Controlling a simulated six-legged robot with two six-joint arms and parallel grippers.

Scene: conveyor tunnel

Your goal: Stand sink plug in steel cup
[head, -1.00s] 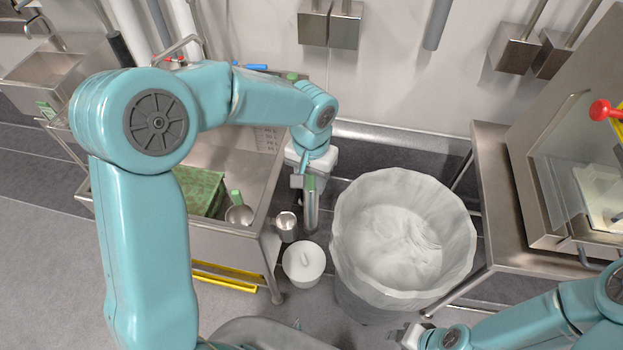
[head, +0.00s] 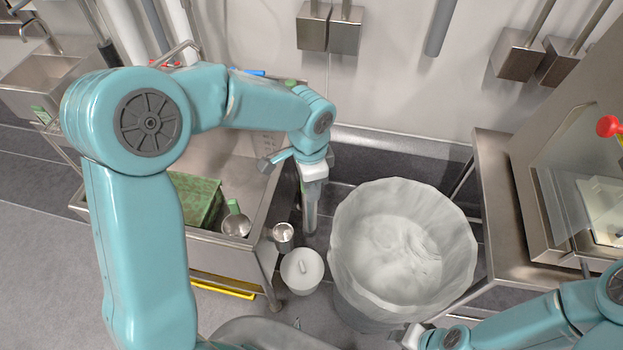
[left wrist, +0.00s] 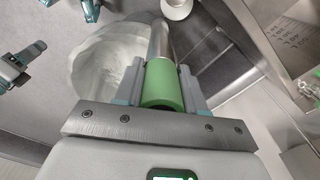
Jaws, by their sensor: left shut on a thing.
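My left gripper (head: 312,186) is shut on the green grip (left wrist: 163,86) of a steel tube, which I take to be the sink plug (head: 311,212). The plug hangs roughly upright below the gripper, between the sink unit and the bin; its steel part also shows beyond the fingers in the left wrist view. A small steel cup (head: 284,237) is just left of the plug's lower end, beside the sink unit's corner. The two look apart. My right gripper (head: 411,335) is at the bottom edge, and its jaws are unclear.
A white lidded tub (head: 302,271) stands in front of the cup. A large bin with a pale liner (head: 455,250) is close on the right. The steel sink (head: 207,249) on the left holds a green block (head: 196,198) and a green-handled steel pan (head: 236,224).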

